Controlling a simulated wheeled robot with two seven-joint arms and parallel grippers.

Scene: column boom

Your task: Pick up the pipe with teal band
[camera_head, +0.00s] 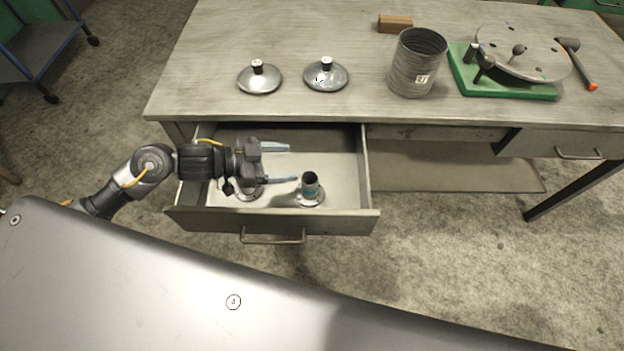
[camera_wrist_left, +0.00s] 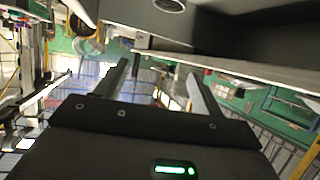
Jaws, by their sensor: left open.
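The pipe with teal band (camera_head: 310,186) is a short dark upright cylinder on a round flanged base, with a teal band low on it. It stands in the open drawer (camera_head: 341,170), right of the middle. My left gripper (camera_head: 283,163) is open and empty over the drawer, its fingers pointing right. The lower finger ends just left of the pipe's top; I cannot tell the height gap. A second flanged piece (camera_head: 247,196) is partly hidden under the gripper. In the left wrist view the two open fingers (camera_wrist_left: 157,80) hold nothing, and the pipe does not show. My right gripper is not seen.
The drawer front (camera_head: 340,222) and side walls bound the space around the pipe. On the tabletop above are two lids (camera_head: 259,78) (camera_head: 326,75), a grey canister (camera_head: 412,70), a brown block (camera_head: 394,24), a green fixture (camera_head: 500,88) with a disc, and a hammer (camera_head: 578,62).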

